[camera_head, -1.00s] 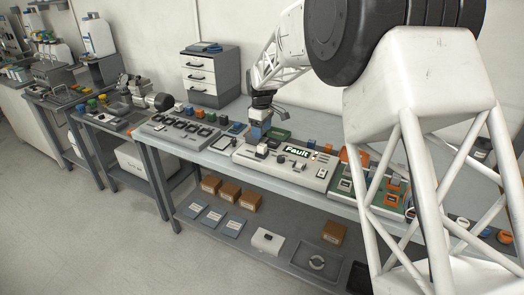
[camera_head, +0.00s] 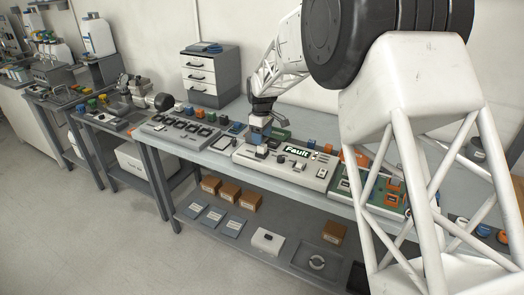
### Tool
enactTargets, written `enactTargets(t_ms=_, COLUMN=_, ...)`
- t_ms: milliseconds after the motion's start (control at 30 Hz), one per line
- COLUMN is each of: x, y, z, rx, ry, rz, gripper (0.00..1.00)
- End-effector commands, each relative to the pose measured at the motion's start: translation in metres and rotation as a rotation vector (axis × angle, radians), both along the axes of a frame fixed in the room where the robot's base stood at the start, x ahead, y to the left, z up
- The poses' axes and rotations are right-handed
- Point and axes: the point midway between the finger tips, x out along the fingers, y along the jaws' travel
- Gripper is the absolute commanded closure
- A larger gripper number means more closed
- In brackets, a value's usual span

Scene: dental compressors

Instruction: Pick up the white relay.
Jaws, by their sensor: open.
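My gripper (camera_head: 258,138) hangs from my arm over the left part of a pale panel with a lit "Fault" display (camera_head: 297,151). Its fingers look blue-grey, point down and are open. Several small dark and pale parts sit on the panel just below and beside the fingers. I cannot tell for certain which small part is the white relay; the gripper and distance hide detail there. Whether the fingers touch or straddle a part is too small to see.
A tray of dark slots (camera_head: 181,130) lies left of the panel, and a green board (camera_head: 371,190) with orange parts lies right. A drawer cabinet (camera_head: 210,75) stands behind. The lower shelf holds brown boxes (camera_head: 229,192) and a white box (camera_head: 267,241).

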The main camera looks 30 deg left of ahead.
Motion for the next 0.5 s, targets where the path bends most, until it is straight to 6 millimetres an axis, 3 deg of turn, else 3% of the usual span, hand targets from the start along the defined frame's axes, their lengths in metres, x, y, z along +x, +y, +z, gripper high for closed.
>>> enactTargets(t_ms=167, x=-0.001, y=0.000, z=-0.007, rx=-0.001, ry=0.001, rz=0.000, gripper=0.38)
enactTargets(t_ms=500, x=-0.002, y=-0.002, z=-0.044, rx=-0.001, ry=0.001, rz=0.000, gripper=0.38)
